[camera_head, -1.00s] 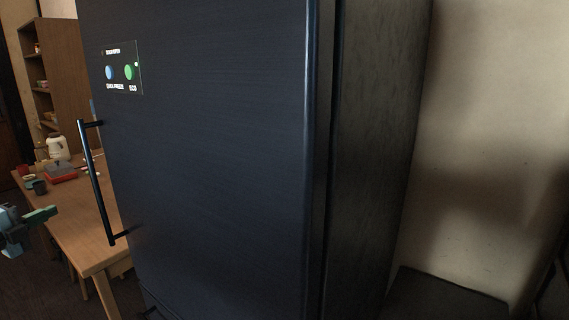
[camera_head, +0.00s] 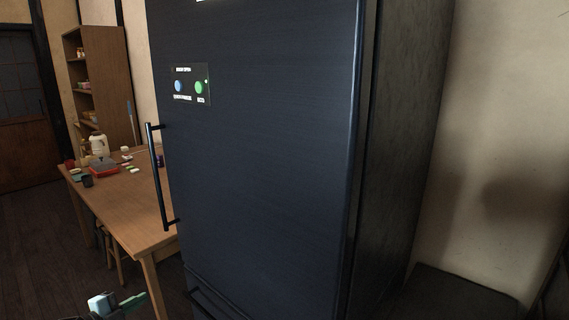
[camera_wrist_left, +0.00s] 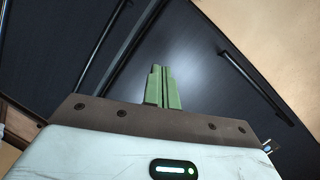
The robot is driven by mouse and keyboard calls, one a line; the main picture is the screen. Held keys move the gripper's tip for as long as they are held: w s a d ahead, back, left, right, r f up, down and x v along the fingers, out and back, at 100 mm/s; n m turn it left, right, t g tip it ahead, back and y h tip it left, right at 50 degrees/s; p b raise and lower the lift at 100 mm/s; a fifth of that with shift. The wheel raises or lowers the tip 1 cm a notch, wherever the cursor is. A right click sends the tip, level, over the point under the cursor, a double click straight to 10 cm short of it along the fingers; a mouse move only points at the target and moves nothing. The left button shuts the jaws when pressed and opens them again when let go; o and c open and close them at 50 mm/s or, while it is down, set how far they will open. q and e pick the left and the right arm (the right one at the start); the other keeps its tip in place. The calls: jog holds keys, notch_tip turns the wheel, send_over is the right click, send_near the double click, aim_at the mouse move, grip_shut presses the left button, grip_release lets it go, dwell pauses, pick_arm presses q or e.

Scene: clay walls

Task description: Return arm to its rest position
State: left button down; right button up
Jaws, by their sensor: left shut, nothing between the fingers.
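My left gripper (camera_head: 134,301) is at the bottom left of the head view, low in front of the fridge and apart from it. In the left wrist view its green fingers (camera_wrist_left: 160,86) are together with nothing between them. The dark fridge (camera_head: 265,150) fills the middle of the head view, its door closed. Its upper handle (camera_head: 157,178) is a black vertical bar, and nothing holds it. The wrist view also shows the dark fridge front (camera_wrist_left: 190,60) and a black handle bar (camera_wrist_left: 256,86). My right gripper is not in view.
A wooden table (camera_head: 128,212) with a white kettle (camera_head: 99,145), a red item (camera_head: 104,166) and small things stands left of the fridge. A wooden shelf (camera_head: 104,75) is behind it. Open dark floor (camera_head: 45,230) lies at the left. A pale wall is at the right.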

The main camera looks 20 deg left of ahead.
pick_arm(q)
jog(key=s+d+f+n+g+p, duration=0.1)
jog(key=s+d+f+n+p, duration=0.15)
jog(key=s+d+f, duration=0.5)
jog(key=s+d+f+n+g+p, duration=0.15)
jog(key=s+d+f+n, duration=0.25)
jog(key=s+d, duration=0.65)
jog(key=s+d+r+n+g+p, duration=0.1)
jog(key=s+d+n+g+p, duration=0.1)
jog(key=s+d, duration=0.6)
jog(key=s+d+r+n+g+y+p, duration=0.1)
jog(key=s+d+r+n+g+p, duration=0.1)
jog(key=s+d+n, duration=0.3)
jog(key=s+d, duration=0.3)
jog(key=s, duration=0.2)
jog(key=shift+s, duration=0.4)
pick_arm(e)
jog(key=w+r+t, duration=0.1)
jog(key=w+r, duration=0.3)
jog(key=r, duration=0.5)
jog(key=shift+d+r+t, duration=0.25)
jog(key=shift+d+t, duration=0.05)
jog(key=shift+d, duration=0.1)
pick_arm(q)
jog(key=shift+d+r, duration=0.1)
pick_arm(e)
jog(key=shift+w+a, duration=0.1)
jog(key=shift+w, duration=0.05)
